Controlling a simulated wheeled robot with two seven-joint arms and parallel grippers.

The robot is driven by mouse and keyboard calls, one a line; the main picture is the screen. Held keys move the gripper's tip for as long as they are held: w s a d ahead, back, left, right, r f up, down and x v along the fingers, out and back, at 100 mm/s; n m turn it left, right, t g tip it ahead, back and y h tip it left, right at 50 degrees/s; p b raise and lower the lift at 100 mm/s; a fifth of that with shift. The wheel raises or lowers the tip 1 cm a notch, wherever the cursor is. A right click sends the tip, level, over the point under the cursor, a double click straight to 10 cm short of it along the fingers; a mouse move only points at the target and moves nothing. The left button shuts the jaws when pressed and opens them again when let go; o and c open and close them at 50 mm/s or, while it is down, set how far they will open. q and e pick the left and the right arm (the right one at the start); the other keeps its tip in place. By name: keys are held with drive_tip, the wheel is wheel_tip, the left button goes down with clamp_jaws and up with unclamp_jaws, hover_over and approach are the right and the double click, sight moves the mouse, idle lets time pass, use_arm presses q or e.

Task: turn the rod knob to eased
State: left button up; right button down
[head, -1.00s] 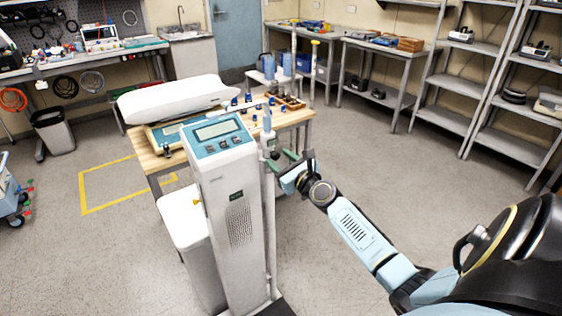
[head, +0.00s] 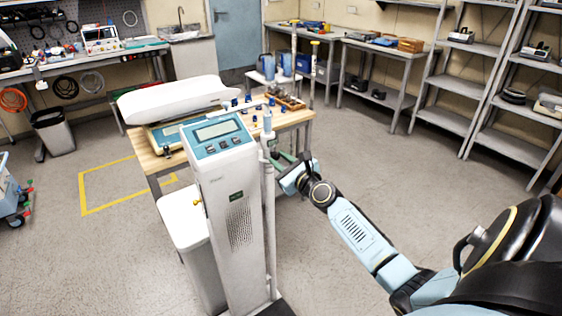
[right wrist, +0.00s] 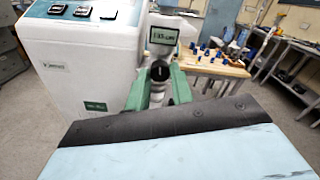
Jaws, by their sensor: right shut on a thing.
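The rod knob (right wrist: 160,71) is a small dark round knob on the measuring rod (head: 268,205), which stands at the right side of the white pump-like column (head: 232,205). In the right wrist view the knob sits between the green fingers of my right gripper (right wrist: 158,86), which is shut on it. In the head view my right gripper (head: 283,158) reaches the rod from the right, and the knob is hard to make out there. A small display (right wrist: 163,36) on the rod shows a centimetre reading just above the knob. My left gripper is not in view.
A wooden table (head: 165,163) with a white scale tray (head: 180,98) and small blue-capped items stands behind the column. A white bin-like box (head: 186,222) is left of it. The floor to the right is open.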

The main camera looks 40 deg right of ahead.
drive_tip(key=n, duration=0.9)
drive_tip(key=shift+b, duration=0.35)
drive_tip(key=n, duration=0.3)
drive_tip(key=shift+n+p, duration=0.3)
drive_tip(key=shift+n, duration=1.8)
drive_tip(key=shift+f, duration=0.1)
drive_tip(key=c, duration=1.2)
unclamp_jaws()
drive_tip(key=shift+s, duration=0.1)
drive_tip(key=s+a+p, duration=0.1)
drive_tip(key=s, duration=1.2)
drive_tip(key=shift+a, duration=0.25)
